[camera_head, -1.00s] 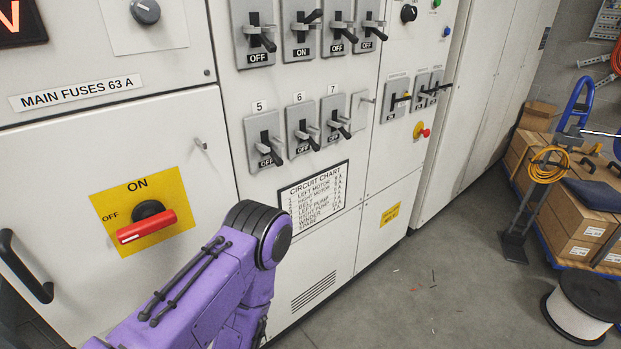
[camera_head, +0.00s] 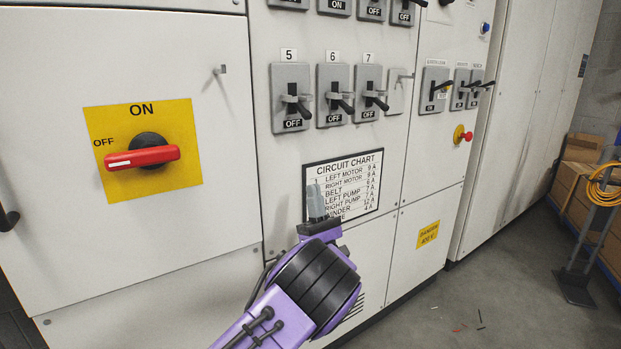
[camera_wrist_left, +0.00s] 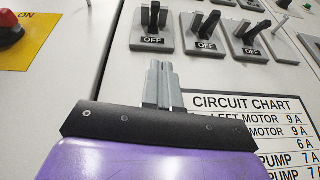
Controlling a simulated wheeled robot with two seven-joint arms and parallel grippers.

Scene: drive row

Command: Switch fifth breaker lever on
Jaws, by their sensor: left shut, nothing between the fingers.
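The fifth breaker lever (camera_head: 299,104) sits on a grey plate under the label 5. Its black handle points down and outward, and its plate reads OFF. In the left wrist view, the leftmost of the breaker levers (camera_wrist_left: 153,18) shows at the top, also over an OFF label. My left gripper (camera_head: 316,203) is below the fifth breaker, in front of the circuit chart, apart from the lever. Its fingers are shut with nothing between them, and they also show in the left wrist view (camera_wrist_left: 163,86). My right gripper is not in view.
Breakers 6 (camera_head: 336,97) and 7 (camera_head: 371,95) stand close to the right, both at OFF. The circuit chart (camera_head: 366,182) is on the panel below. A red rotary handle (camera_head: 142,158) on a yellow plate is at left.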

